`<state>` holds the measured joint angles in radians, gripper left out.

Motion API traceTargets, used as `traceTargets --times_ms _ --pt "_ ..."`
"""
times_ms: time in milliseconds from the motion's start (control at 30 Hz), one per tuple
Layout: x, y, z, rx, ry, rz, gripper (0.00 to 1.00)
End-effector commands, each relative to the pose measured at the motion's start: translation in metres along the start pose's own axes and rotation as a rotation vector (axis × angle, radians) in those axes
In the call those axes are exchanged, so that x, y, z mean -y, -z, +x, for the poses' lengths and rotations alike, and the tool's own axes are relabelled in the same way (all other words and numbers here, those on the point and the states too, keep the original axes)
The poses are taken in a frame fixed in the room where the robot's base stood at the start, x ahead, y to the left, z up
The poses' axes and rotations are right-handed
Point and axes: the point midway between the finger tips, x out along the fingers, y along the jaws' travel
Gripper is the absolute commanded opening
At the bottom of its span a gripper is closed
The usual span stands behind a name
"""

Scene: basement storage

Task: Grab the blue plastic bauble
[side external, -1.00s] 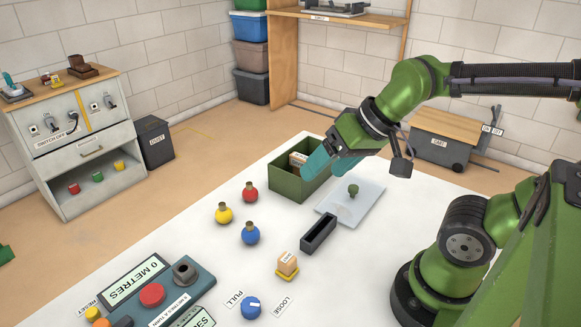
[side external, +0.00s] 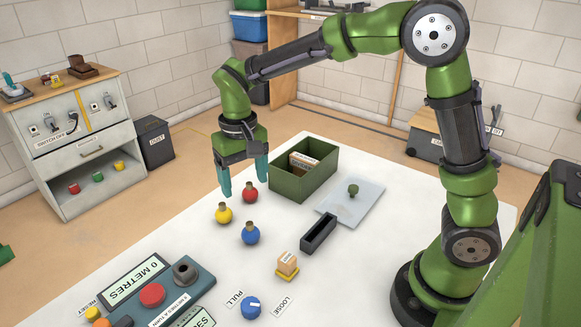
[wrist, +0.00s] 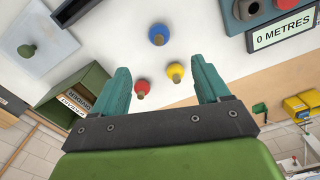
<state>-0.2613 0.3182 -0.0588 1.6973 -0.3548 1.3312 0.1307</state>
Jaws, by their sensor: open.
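The blue bauble (side external: 250,234) with a brown cap sits on the white table, in front of the red bauble (side external: 250,193) and to the right of the yellow bauble (side external: 224,214). My gripper (side external: 243,184) points down with its teal fingers spread wide and nothing between them. It is above the table near the red and yellow baubles, with the blue one nearer the camera. In the wrist view the blue bauble (wrist: 158,35) lies ahead of the open fingers (wrist: 164,82), apart from them. The red (wrist: 142,86) and yellow (wrist: 175,72) baubles lie closer to the fingers.
A green box (side external: 288,183) with a labelled block inside stands behind right. A white board with a green knob (side external: 352,190) and a black tray (side external: 319,233) lie to the right. A wooden block (side external: 287,263) and a control panel (side external: 165,285) are at the front.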

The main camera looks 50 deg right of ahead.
Motion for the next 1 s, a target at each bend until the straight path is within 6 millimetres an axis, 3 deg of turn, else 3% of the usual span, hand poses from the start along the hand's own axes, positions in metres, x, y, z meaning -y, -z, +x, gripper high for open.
traceTargets --times_ms 333,633,1000 --pt "-0.001 -0.001 0.075 0.004 -0.001 0.0 0.75" --pt "-0.001 0.0 0.1 0.001 0.0 0.001 0.75" --pt "-0.003 0.002 0.146 0.0 0.001 -0.001 0.75"
